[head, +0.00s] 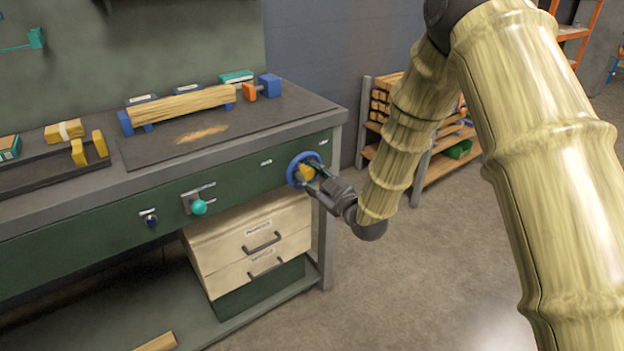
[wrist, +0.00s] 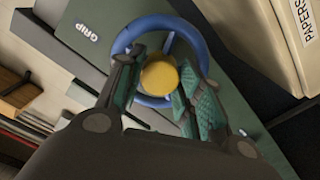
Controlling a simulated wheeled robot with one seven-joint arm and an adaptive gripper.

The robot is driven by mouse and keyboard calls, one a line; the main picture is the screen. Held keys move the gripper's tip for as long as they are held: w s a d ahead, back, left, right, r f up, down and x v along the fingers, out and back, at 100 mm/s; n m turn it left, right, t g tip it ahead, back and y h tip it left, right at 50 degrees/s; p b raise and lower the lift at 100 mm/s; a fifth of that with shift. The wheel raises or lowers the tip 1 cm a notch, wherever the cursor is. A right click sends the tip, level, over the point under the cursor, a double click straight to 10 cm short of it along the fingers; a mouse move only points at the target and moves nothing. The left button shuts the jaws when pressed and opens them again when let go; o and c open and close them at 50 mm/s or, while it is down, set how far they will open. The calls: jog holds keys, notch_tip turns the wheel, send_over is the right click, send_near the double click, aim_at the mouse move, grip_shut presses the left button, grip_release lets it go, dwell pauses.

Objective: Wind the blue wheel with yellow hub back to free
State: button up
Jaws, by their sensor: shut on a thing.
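The blue wheel (head: 293,166) with a yellow hub (head: 307,173) is mounted on the dark green front panel of the bench, near its right end. My gripper (head: 315,178) reaches it from the right. In the wrist view the blue rim (wrist: 119,42) rings the yellow hub (wrist: 159,77). The gripper's green-padded fingers (wrist: 158,92) stand on both sides of the hub, inside the rim. The gripper is shut on the wheel at its hub. Small gaps seem to show beside the hub, so the exact contact is hard to see.
A teal knob (head: 199,207) and a dark small knob (head: 151,220) sit further left on the panel. Drawers (head: 235,228) hang below. A wooden shelf rack (head: 427,170) stands behind my arm. A "GRIP" label (wrist: 87,33) is beside the wheel.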

jog(key=shift+f+n, duration=0.1)
jog(key=shift+n, duration=0.9)
jog(key=shift+o, duration=0.2)
jog(key=shift+c, duration=0.2)
jog(key=o, duration=1)
jog(key=shift+o, duration=0.2)
jog(key=v, duration=1.2)
